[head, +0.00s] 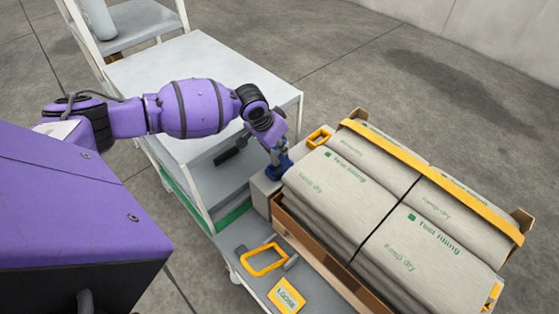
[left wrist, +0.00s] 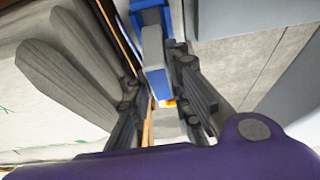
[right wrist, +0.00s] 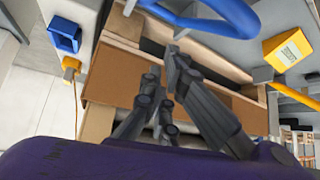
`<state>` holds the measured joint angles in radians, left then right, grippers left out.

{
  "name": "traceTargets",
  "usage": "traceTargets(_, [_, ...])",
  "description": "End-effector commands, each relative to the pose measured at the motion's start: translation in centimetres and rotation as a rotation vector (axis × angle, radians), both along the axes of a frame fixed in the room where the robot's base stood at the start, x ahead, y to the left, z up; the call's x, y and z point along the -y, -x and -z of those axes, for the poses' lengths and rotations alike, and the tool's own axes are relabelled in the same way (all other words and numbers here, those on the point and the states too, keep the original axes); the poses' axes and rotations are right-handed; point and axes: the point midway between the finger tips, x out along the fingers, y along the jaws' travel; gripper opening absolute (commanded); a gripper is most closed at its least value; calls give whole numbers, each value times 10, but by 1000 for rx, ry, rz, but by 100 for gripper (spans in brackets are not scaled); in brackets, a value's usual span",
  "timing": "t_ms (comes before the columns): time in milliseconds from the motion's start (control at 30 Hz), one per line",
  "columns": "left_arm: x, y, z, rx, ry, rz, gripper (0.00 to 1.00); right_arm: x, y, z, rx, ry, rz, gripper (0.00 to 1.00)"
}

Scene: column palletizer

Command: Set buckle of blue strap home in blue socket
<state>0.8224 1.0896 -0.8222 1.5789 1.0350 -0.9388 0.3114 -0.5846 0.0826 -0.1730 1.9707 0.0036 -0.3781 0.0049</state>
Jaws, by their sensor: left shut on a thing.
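A blue part (head: 281,166) shows right under this gripper in the head view. Buckle and socket cannot be told apart there, and whether the buckle is seated is hidden. In the right wrist view a blue block (right wrist: 64,35) stands at upper left. My right gripper (right wrist: 162,68) holds nothing visible; its fingertips lie close together.
Grey sacks (head: 345,185) fill a brown tray (head: 312,240), under a yellow strap (head: 430,170) and a black one. A yellow loop (head: 262,260) and a yellow LOOSE tag (head: 286,295) lie on the cart deck. A blue loop (right wrist: 215,14) is near the right gripper. A grey table (head: 205,75) stands behind.

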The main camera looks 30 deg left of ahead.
Motion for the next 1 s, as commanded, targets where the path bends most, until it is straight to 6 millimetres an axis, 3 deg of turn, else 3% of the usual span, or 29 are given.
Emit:
traceTargets(433, [0,0,50,0,1,-3,0,6,5,5,-8,11,-1,0])
traceTargets(667, [1,-1,53,3,1,-1,0,6,3,4,-4,10,2,0])
traceTargets(700, [1,0,53,2,1,-1,22,5,3,3,-3,9,4,0])
traceTargets(800, [1,0,53,2,1,-2,35,4,2,3,-2,6,7,0])
traceTargets(1000, [0,0,53,2,1,-2,37,2,2,3,-2,1,9,0])
